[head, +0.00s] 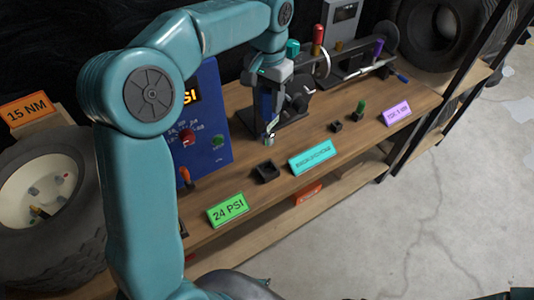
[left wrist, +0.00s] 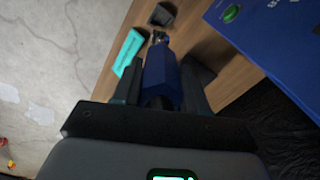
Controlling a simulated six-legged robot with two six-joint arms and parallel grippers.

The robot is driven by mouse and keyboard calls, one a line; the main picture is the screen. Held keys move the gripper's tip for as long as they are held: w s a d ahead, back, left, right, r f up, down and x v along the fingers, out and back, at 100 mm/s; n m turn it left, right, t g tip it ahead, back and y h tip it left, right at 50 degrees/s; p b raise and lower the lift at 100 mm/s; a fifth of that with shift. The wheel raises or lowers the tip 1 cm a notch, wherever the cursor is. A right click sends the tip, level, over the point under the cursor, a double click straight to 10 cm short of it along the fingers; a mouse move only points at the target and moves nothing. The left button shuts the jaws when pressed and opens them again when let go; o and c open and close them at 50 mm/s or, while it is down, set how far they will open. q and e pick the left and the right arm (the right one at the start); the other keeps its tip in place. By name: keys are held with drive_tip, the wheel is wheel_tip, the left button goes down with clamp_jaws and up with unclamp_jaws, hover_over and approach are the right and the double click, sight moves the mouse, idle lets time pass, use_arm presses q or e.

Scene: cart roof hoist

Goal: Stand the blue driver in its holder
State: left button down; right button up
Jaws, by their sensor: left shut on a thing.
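My left gripper (head: 268,88) is shut on the blue driver (head: 265,107), which hangs tip down over the wooden bench. In the left wrist view the blue driver (left wrist: 162,78) sits between the two dark fingers, its tip pointing away from the gripper. A black square holder (head: 266,171) with a dark opening stands on the bench, nearer the front than the tip. It also shows beyond the tip in the left wrist view (left wrist: 161,15). The tip appears apart from this holder. My right gripper is not in view.
A blue panel (head: 205,125) stands left of the driver. Green (head: 228,210), teal (head: 313,156) and purple (head: 397,113) labels line the bench's front edge. Tool racks stand behind.

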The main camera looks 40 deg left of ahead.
sight(268, 142)
use_arm(q)
wheel_tip(268, 142, down, 12)
drive_tip(key=shift+a+r, duration=0.1)
drive_tip(key=shift+r, duration=0.05)
wheel_tip(268, 142, down, 4)
drive_tip(key=shift+s+r, duration=0.1)
drive_tip(key=shift+r, duration=0.15)
drive_tip(key=shift+f, duration=0.4)
drive_tip(key=shift+f+b, duration=0.1)
drive_tip(key=shift+b, duration=0.25)
drive_tip(key=c, duration=0.6)
unclamp_jaws()
drive_tip(key=shift+f, duration=0.1)
